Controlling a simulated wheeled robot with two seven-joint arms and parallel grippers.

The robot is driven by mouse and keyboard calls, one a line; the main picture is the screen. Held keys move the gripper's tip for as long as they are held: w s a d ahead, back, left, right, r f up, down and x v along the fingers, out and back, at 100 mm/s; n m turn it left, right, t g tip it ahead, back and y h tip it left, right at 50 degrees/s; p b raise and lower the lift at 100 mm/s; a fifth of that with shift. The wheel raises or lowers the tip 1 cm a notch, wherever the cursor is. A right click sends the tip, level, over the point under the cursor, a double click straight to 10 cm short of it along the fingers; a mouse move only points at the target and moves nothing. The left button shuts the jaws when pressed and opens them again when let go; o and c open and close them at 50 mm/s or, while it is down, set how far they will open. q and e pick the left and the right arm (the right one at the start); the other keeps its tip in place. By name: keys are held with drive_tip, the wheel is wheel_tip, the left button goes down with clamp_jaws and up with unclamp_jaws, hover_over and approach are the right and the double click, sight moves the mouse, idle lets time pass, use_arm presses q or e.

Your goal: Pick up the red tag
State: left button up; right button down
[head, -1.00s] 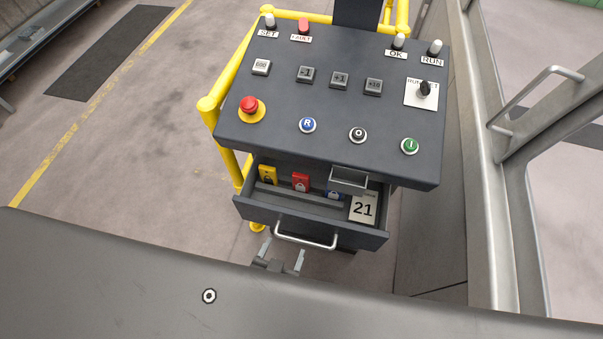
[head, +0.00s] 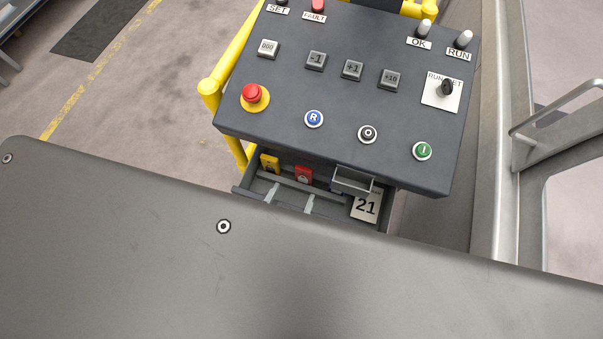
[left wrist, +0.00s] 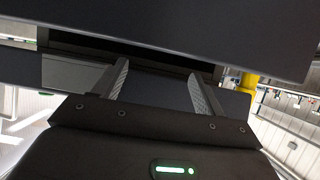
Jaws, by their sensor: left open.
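The red tag (head: 304,174) stands in the open drawer (head: 240,191) under the console, to the right of a yellow tag (head: 269,163). My left gripper (head: 290,198) is open and empty. Its two pale fingers show over the drawer's front part, apart from the red tag and on its near side. In the left wrist view the open fingers (left wrist: 160,72) point toward a dark gap beneath a dark panel. I cannot make out the red tag there. My right gripper is in neither view.
The console panel (head: 340,100) overhangs the drawer's back. A small metal holder (head: 352,181) sticks out right of the red tag, above a card marked 21 (head: 366,206). A yellow rail (head: 225,75) stands at the left.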

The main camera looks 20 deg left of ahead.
sight(303, 170)
use_arm(q)
drive_tip(key=b+x, duration=0.5)
drive_tip(key=x, duration=0.3)
drive_tip(key=shift+s+a+f, duration=0.1)
drive_tip(key=shift+f, duration=0.1)
drive_tip(key=shift+w+f+b, duration=0.1)
drive_tip(key=shift+w+b, duration=0.4)
drive_tip(key=shift+w, duration=0.05)
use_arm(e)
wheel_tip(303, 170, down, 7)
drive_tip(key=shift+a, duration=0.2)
use_arm(q)
drive_tip(key=shift+s, duration=0.1)
drive_tip(key=shift+c, duration=0.3)
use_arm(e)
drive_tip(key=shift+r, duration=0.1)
use_arm(q)
drive_tip(key=c, duration=1.3)
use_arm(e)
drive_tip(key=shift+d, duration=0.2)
use_arm(q)
drive_tip(key=shift+o, duration=0.2)
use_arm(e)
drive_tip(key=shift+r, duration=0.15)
